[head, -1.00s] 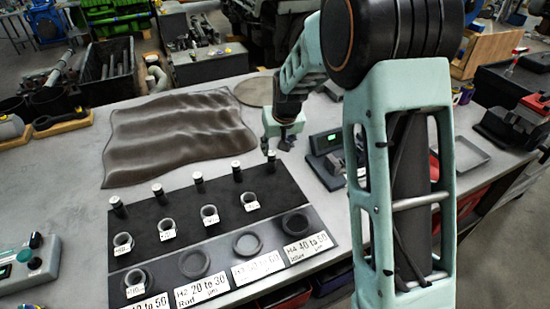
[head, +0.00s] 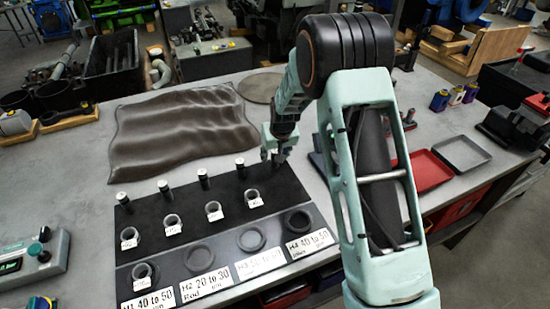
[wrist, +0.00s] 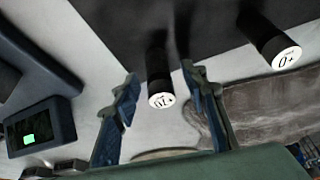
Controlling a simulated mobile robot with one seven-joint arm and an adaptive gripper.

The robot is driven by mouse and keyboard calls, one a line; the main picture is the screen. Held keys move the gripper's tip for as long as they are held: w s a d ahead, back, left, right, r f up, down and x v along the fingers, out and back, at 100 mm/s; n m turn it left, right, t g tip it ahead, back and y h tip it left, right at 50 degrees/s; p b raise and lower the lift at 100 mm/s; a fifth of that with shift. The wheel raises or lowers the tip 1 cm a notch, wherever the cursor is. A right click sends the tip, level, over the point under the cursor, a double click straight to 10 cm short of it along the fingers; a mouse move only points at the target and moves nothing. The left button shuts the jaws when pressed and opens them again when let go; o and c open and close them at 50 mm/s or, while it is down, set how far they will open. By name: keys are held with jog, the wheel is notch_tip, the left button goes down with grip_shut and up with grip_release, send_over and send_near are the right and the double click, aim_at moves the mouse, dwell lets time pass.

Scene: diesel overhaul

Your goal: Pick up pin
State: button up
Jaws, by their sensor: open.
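Several short black pins with white ends stand in a row along the back of the black board (head: 190,205), one being the left pin (head: 123,202) and another the right visible pin (head: 240,168). My gripper (head: 275,156) is low at the right end of this row and hides the pin there. In the wrist view, one pin (wrist: 158,68) with a marked white end lies between the two spread blue fingers of my gripper (wrist: 160,80), with gaps visible on both sides. A second pin (wrist: 262,36) stands to the right, outside the fingers.
Ring-shaped parts (head: 173,222) with tags sit in front of the pins, and labelled round places line the front. A brown cloth (head: 180,120) lies behind the board. A device with a green display (wrist: 38,130) shows left in the wrist view. A red tray (head: 428,170) is at right.

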grip_shut()
jog(key=shift+r, duration=0.15)
dwell(0.4)
